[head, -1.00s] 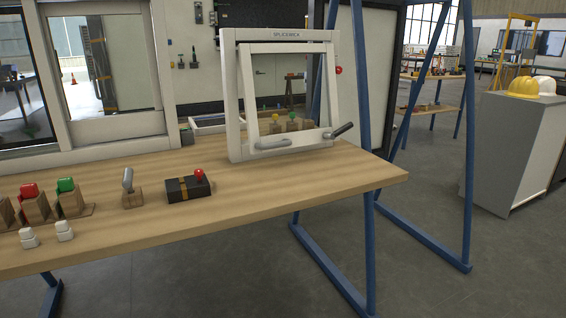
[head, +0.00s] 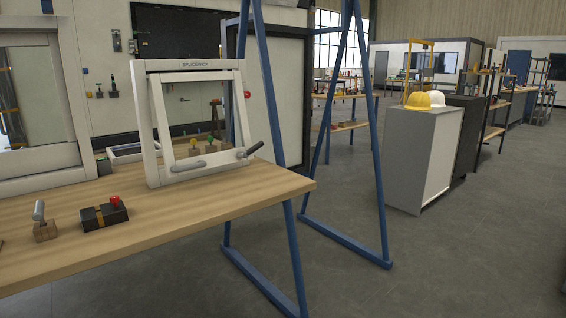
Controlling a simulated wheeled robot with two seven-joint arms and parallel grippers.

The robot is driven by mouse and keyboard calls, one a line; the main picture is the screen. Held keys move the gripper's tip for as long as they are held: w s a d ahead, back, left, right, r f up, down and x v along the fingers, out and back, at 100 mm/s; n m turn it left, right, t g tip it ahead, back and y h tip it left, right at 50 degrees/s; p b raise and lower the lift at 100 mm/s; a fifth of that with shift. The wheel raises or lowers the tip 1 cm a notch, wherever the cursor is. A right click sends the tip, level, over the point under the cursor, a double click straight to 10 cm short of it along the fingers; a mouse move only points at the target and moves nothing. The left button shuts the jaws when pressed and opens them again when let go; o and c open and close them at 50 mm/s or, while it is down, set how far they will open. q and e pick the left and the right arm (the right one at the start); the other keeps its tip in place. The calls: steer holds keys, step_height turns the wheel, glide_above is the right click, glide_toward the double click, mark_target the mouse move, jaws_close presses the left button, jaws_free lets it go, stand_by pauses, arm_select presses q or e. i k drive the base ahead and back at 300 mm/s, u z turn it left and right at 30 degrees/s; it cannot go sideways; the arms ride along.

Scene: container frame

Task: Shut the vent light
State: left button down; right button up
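The vent light (head: 238,123) is a small white-framed window standing upright near the right end of the wooden table in the head view. Its inner sash is tilted out at the bottom from the outer frame (head: 150,125). A light grey handle (head: 188,166) sits on the sash's bottom rail, and a dark-gripped lever (head: 250,150) sticks out at its lower right. Neither of my grippers is in view.
The wooden table (head: 200,218) carries a black box with a red knob (head: 104,214) and a lever on a wood block (head: 43,222). Blue trestle legs (head: 350,255) stand to the right. A grey cabinet with helmets (head: 405,150) stands farther right; open floor lies between.

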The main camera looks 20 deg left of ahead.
mark_target(218, 158)
steer(key=z, duration=0.5)
steer(key=i, duration=0.75)
steer(key=u, duration=0.55)
steer(key=i, duration=0.8)
steer(key=u, duration=0.8)
